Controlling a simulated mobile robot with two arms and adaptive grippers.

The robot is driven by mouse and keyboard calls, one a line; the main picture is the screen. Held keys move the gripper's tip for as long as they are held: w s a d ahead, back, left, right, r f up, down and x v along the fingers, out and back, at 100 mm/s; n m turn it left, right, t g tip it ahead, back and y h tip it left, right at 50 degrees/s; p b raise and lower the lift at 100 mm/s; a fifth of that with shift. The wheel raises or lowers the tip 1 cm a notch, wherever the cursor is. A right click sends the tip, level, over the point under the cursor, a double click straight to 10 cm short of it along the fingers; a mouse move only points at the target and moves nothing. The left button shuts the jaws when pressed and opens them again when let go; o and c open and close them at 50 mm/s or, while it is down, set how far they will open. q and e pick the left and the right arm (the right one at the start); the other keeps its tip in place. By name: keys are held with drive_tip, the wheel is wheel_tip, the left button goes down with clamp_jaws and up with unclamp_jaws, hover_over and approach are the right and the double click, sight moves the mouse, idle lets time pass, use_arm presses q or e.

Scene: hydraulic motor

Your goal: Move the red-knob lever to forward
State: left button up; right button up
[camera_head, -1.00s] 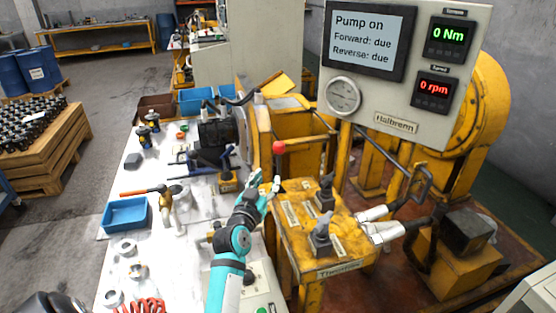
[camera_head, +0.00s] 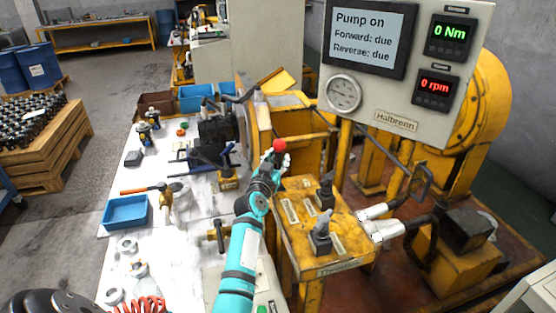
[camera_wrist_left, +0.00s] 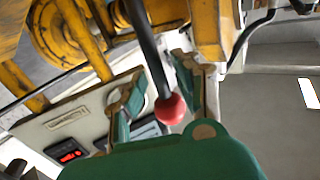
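The red-knob lever (camera_head: 279,145) stands at the far left corner of the yellow control stand, its knob raised above the top plate. My left gripper (camera_head: 276,161) is at the lever, just below the knob in the head view. In the left wrist view the red knob (camera_wrist_left: 170,108) and its dark shaft lie between the two green fingers, with a gap visible beside the shaft, so the gripper is open around the lever. Whether a finger touches it cannot be told. The lever's base is hidden behind my gripper. My right gripper is not in view.
The panel screen (camera_head: 363,38) reads "Pump on, Forward: due, Reverse: due"; gauges read 0 Nm and 0 rpm. A white bench (camera_head: 190,255) with parts lies left.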

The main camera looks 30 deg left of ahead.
use_arm(q)
clamp_jaws()
drive_tip(key=w+d+m+g+p, duration=0.1)
drive_tip(key=w+d+m+p, duration=0.1)
drive_tip(key=p, duration=0.2)
drive_tip(key=w+d+f+m+g+p, duration=0.1)
drive_tip(key=w+m+g+p, duration=0.1)
drive_tip(key=p, duration=0.2)
drive_tip(key=shift+w+d+p, duration=0.15)
drive_tip(key=shift+d+p, duration=0.2)
drive_tip(key=shift+p, duration=0.05)
drive_tip(key=shift+o, duration=1.1)
unclamp_jaws()
